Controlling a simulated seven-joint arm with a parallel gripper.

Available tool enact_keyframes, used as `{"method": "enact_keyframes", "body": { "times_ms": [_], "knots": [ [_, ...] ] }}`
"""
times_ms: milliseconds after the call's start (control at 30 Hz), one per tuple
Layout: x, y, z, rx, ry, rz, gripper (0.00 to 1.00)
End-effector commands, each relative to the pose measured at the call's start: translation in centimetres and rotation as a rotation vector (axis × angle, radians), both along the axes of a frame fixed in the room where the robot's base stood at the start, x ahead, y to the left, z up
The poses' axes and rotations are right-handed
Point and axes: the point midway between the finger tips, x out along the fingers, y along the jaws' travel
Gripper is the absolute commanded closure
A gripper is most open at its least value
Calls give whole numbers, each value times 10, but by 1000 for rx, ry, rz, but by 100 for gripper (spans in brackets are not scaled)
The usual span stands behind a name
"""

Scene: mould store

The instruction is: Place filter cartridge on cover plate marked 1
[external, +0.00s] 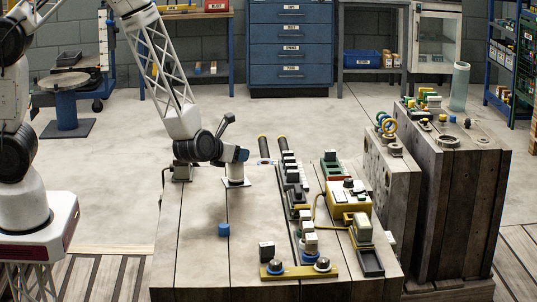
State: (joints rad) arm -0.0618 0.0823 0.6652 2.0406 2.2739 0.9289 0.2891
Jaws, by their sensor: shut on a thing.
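My gripper (236,181) is at the end of the arm, over the left-middle of the grey slab-topped bench. Its end is small and pale below a blue wrist section. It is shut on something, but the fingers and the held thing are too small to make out. I cannot tell which thing is the filter cartridge. I cannot read a plate marked 1.
Several small blocks (293,182) stand in a row right of the gripper. A yellow box (349,199) and a dark tray (370,263) lie further right. Tall concrete-like blocks (456,190) rise at the right. The bench's left part (190,230) is clear.

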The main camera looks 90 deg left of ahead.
Motion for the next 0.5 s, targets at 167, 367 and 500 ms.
{"method": "enact_keyframes", "body": {
  "times_ms": [167,367,500],
  "knots": [
    [0,0,-2,-1,-1,0,72],
    [0,0,-2,-1,-1,0,72],
    [0,0,-5,-1,-1,0,43]
  ]
}}
